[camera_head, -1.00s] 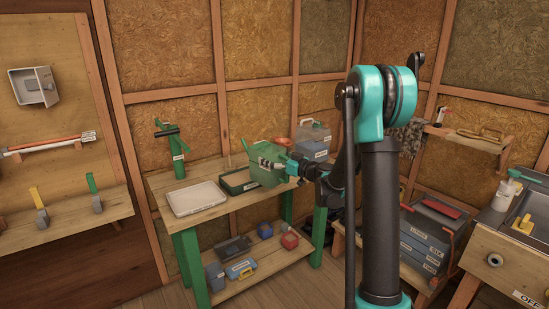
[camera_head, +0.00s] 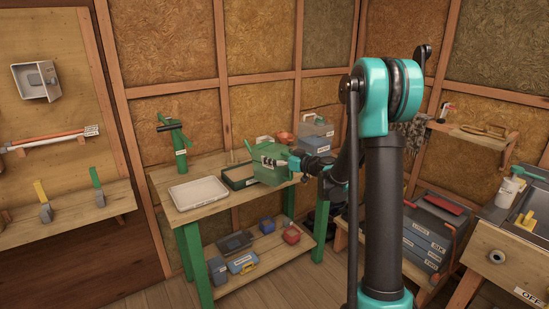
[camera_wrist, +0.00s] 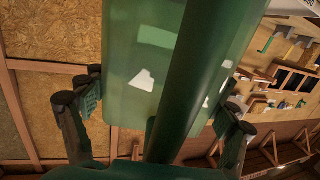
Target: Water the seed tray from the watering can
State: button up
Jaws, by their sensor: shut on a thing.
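The green watering can (camera_head: 268,170) is in my gripper (camera_head: 277,163), over the right part of the green-legged bench. It looks roughly upright, and I cannot tell whether it touches the bench. In the wrist view the can (camera_wrist: 140,60) fills the middle, with the fingers of my gripper (camera_wrist: 162,100) closed on either side of it. A dark green shallow tray (camera_head: 238,186), which looks like the seed tray, lies just left of the can. The can hides part of its right end. Its contents are too small to make out.
A white shallow tray (camera_head: 198,193) lies at the bench's left front. A green post-like fixture (camera_head: 178,145) stands behind it. A clear-topped grey-blue bin (camera_head: 316,132) and an orange bowl (camera_head: 284,138) are behind the can. Boxes sit on the lower shelf (camera_head: 262,262).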

jog(key=shift+s+r+g+h, duration=0.1)
jog(key=shift+r+g+h, duration=0.25)
jog(key=shift+r, duration=0.75)
jog(key=shift+r+h, duration=0.1)
jog(key=shift+h, duration=0.15)
